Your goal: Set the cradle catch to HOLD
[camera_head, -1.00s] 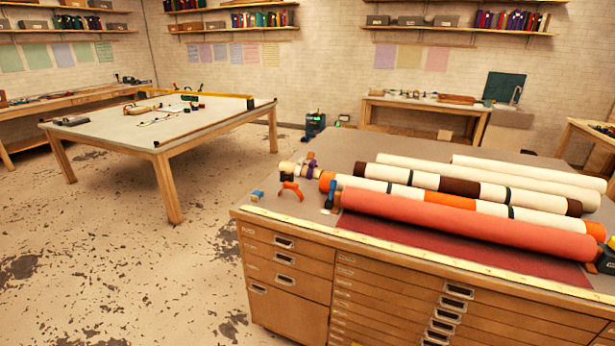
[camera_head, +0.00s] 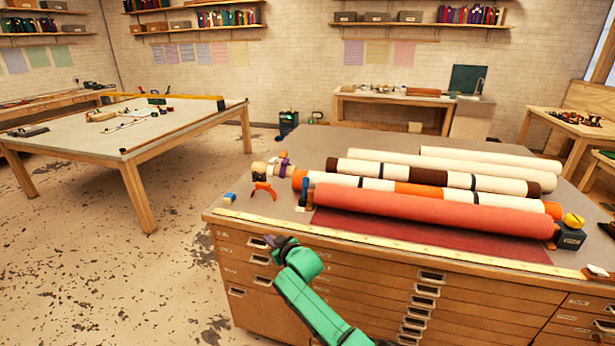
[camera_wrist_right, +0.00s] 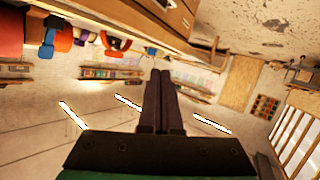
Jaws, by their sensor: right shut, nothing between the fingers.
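A red roll (camera_head: 430,212) lies along the front of the cabinet top. A dark block with a yellow knob (camera_head: 573,221) stands at its right end, and a blue upright (camera_head: 307,193) at its left end. I cannot tell which part is the catch, nor read any HOLD mark. My right gripper (camera_head: 270,240) is in front of the cabinet's front edge, left of the red roll and apart from it. In the right wrist view its fingers (camera_wrist_right: 159,74) are shut and empty. The red roll's end (camera_wrist_right: 11,30) and the blue upright (camera_wrist_right: 47,42) show upper left there. My left gripper is out of view.
More rolls (camera_head: 440,178) lie behind the red one. An orange clip-like piece (camera_head: 264,188) and a small blue-and-white block (camera_head: 229,198) sit at the cabinet top's left. A yellow ruler strip (camera_head: 400,246) runs along its front edge. Open floor separates it from a work table (camera_head: 200,112).

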